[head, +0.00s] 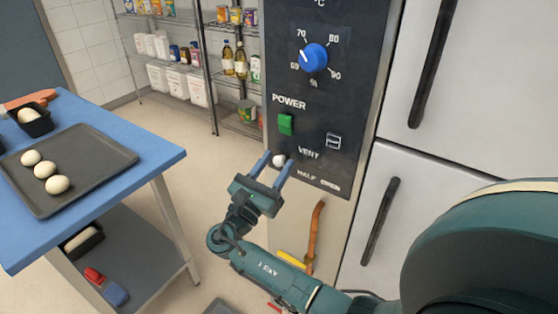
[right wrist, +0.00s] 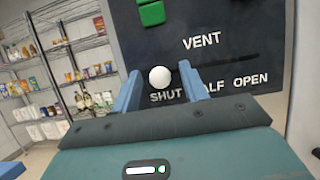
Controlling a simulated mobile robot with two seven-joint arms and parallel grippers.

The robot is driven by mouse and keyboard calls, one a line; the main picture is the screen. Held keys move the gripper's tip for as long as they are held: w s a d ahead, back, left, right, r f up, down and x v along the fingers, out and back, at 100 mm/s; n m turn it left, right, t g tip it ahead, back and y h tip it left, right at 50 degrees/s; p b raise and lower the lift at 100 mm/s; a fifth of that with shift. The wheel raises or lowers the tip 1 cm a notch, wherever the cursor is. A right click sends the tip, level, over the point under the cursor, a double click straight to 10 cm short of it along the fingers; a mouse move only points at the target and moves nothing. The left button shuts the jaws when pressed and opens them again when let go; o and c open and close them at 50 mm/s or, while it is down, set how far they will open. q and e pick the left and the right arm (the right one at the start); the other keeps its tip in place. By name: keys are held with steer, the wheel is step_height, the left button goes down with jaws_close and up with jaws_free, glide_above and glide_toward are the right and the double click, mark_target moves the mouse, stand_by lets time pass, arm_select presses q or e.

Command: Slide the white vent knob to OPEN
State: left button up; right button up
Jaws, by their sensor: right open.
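The white vent knob (head: 279,160) sits at the left end of its slot on the dark control panel (head: 330,90). In the right wrist view the knob (right wrist: 160,77) is above the word SHUT, with HALF and OPEN to its right. My right gripper (head: 271,165) is open, its two blue fingers on either side of the knob. In the right wrist view my right gripper (right wrist: 160,82) shows the knob between the fingertips, with gaps visible on both sides. The fingers partly cover the label HALF. My left gripper is not in view.
A green power switch (head: 286,124) and a blue dial (head: 314,57) are above the knob. A blue table (head: 150,165) with a dough tray (head: 105,147) stands at the left. Fridge doors (head: 440,150) are at the right. The slot right of the knob looks clear.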

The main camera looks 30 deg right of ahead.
steer(key=shift+c, duration=0.4)
jaws_close()
stand_by(0.4)
